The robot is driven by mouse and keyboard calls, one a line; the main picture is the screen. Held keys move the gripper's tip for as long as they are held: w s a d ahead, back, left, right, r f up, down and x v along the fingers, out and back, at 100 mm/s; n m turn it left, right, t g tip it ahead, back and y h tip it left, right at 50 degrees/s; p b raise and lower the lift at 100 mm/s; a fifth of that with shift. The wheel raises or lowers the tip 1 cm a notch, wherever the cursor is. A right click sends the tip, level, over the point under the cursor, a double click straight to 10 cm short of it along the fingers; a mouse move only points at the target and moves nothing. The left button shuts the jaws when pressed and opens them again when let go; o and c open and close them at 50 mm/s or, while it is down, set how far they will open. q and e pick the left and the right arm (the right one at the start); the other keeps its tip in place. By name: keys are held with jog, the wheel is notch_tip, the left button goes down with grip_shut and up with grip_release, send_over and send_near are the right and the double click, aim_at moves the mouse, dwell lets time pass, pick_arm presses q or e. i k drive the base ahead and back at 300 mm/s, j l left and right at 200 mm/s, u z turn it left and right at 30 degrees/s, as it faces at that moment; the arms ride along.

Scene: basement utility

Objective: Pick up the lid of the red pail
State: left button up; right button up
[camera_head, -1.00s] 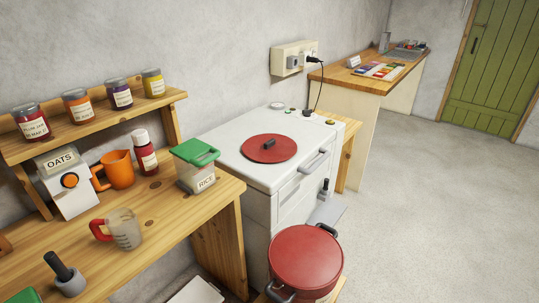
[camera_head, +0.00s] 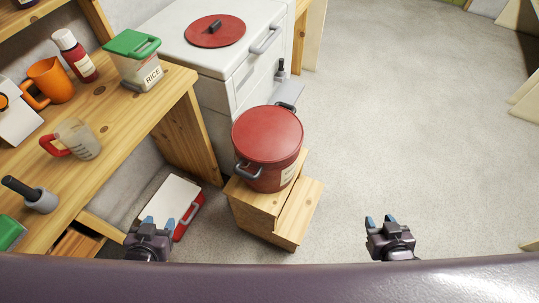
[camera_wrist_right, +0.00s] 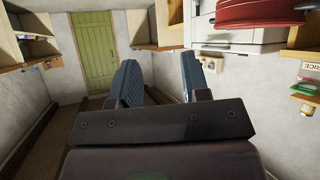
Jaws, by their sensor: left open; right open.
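The red pail (camera_head: 267,165) stands upright on a small wooden stool, with grey side handles and a pale label. Its top (camera_head: 267,133) looks like a flat red disc with no knob. A separate round red lid (camera_head: 226,33) with a dark grip lies flat on the white appliance behind it. My left gripper (camera_head: 160,223) is open and empty, low in front and left of the pail. My right gripper (camera_head: 378,222) is open and empty over the floor right of the pail. In the right wrist view its fingers are apart, and a red rounded thing (camera_wrist_right: 255,12) is cut off at the top.
The wooden stool (camera_head: 250,208) has clear floor to its right. The wooden bench (camera_head: 150,110) at left holds a rice container (camera_head: 135,60), an orange mug (camera_head: 50,82) and a measuring jug (camera_head: 76,140). The white appliance (camera_head: 215,62) stands behind the pail. A white-and-red case (camera_head: 172,200) lies beneath the bench.

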aim_at(214, 30)
jog(key=l+z, duration=0.1)
jog(key=z, duration=1.65)
jog(key=i+l, duration=0.1)
jog(key=l, duration=0.35)
jog(key=i+l+z, duration=0.1)
jog(key=l, duration=0.35)
jog(key=i+l+u, duration=0.4)
jog(key=i+l, duration=0.2)
jog(key=l, duration=0.15)
jog(key=i+u, duration=0.2)
jog(key=i, duration=0.4)
jog(key=i+l+u, duration=0.25)
jog(key=i, duration=0.35)
jog(key=i+u, duration=0.3)
jog(key=i, duration=0.3)
jog(key=i+u, duration=0.3)
jog(key=i, duration=0.3)
jog(key=i+u, duration=0.25)
jog(key=u, duration=0.15)
jog(key=i+u, duration=0.25)
jog(key=u, duration=0.15)
jog(key=i+l+u, duration=0.1)
jog(key=i+u, duration=0.45)
jog(key=u, duration=0.2)
jog(key=i+u, duration=0.2)
jog(key=u, duration=0.15)
jog(key=i+l+u, duration=0.1)
jog(key=u, duration=0.3)
jog(key=i, duration=0.1)
